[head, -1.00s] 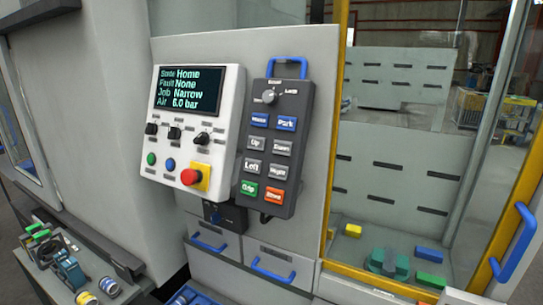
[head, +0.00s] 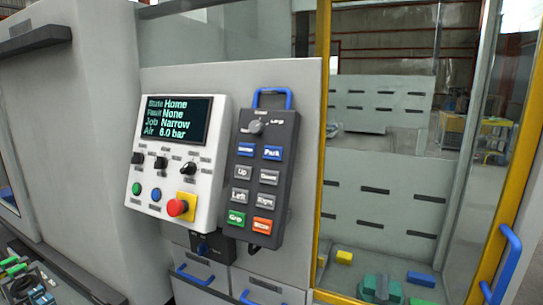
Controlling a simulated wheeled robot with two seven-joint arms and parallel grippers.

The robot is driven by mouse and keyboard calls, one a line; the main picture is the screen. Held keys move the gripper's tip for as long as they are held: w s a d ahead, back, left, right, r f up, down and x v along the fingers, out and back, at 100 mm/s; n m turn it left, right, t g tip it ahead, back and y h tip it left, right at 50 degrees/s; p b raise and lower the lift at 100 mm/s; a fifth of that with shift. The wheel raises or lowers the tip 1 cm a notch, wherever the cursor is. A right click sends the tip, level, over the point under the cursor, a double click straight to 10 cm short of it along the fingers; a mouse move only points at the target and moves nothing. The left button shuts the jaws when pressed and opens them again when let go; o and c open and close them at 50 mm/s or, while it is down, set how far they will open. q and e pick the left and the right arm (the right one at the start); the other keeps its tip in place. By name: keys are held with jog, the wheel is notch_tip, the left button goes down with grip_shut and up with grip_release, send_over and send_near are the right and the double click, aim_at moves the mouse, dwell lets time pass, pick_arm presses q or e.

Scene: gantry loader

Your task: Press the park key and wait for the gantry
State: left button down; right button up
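The blue park key (head: 272,153) sits on the right side of the dark grey hand pendant (head: 259,180), in the upper key row. The pendant hangs on the light grey panel, with a blue handle on top and a rotary knob (head: 255,127) above the keys. Beside it, the white control box has a display (head: 179,122) reading State Home, Fault None, Job Narrow, Air 6.0 bar. The gantry itself cannot be made out behind the glass. Neither of my grippers shows in the head view.
A red emergency stop (head: 178,207) on a yellow plate sits close left of the pendant. Blue-handled drawers (head: 195,275) are below. A yellow door frame (head: 322,150) and a door with a blue handle (head: 510,245) stand right. Coloured blocks (head: 382,288) lie behind the glass.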

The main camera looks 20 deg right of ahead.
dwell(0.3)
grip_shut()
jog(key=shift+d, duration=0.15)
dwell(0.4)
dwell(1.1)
